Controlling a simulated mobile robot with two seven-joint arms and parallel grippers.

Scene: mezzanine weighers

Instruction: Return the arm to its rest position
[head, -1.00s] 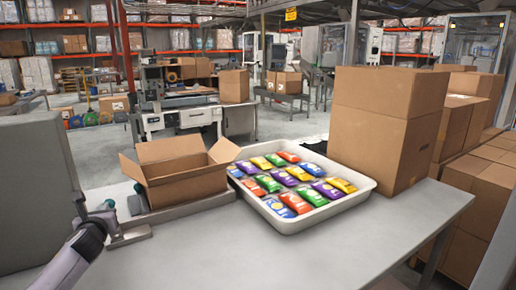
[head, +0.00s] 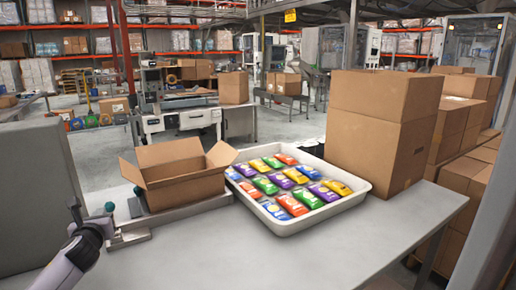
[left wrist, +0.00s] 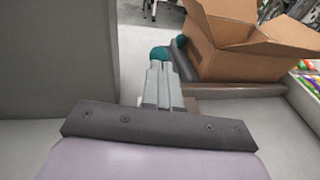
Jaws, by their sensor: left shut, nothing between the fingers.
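My left gripper (head: 104,224) is at the lower left of the head view, over the grey table (head: 250,255). In the left wrist view its pale grey fingers (left wrist: 160,75) are together with nothing between them. A teal knob-like part (left wrist: 160,53) shows just past the fingertips; I cannot tell whether they touch it. An open, empty-looking cardboard box (head: 185,186) stands beyond and right of the gripper, apart from it, on a low grey platform (head: 180,213). The box also shows in the left wrist view (left wrist: 235,62). My right gripper is in neither view.
A white tray (head: 288,229) of colourful packets lies right of the box. A tall carton stack (head: 375,130) stands behind it at right. A large grey panel (head: 35,190) rises close to my left arm. The table's front middle is bare.

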